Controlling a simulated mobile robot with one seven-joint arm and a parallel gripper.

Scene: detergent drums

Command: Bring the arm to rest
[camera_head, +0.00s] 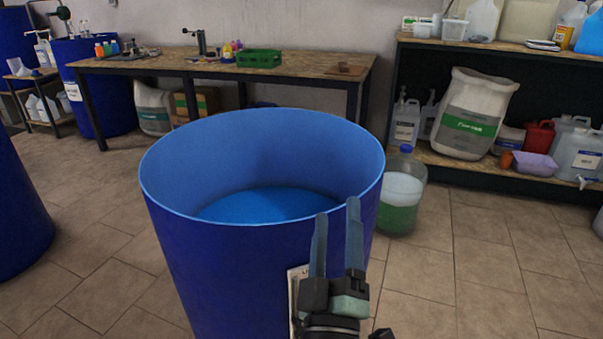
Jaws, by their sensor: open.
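My gripper (337,212) is in front of the near right side of a large blue drum (225,265). Its two fingers point up, stand apart with a gap between them, and hold nothing. The fingertips show just over the drum's near rim in the picture; I cannot tell whether they touch it. The drum is open at the top, and a blue surface shows low inside it. A white label (294,290) on the drum is partly hidden behind my gripper.
A clear jug with green liquid (400,195) stands on the floor right of the drum. A workbench (160,62) holds a green crate (259,59). A shelf (450,163) with containers is at right. Another blue drum (18,215) is at left. Tiled floor at lower right is clear.

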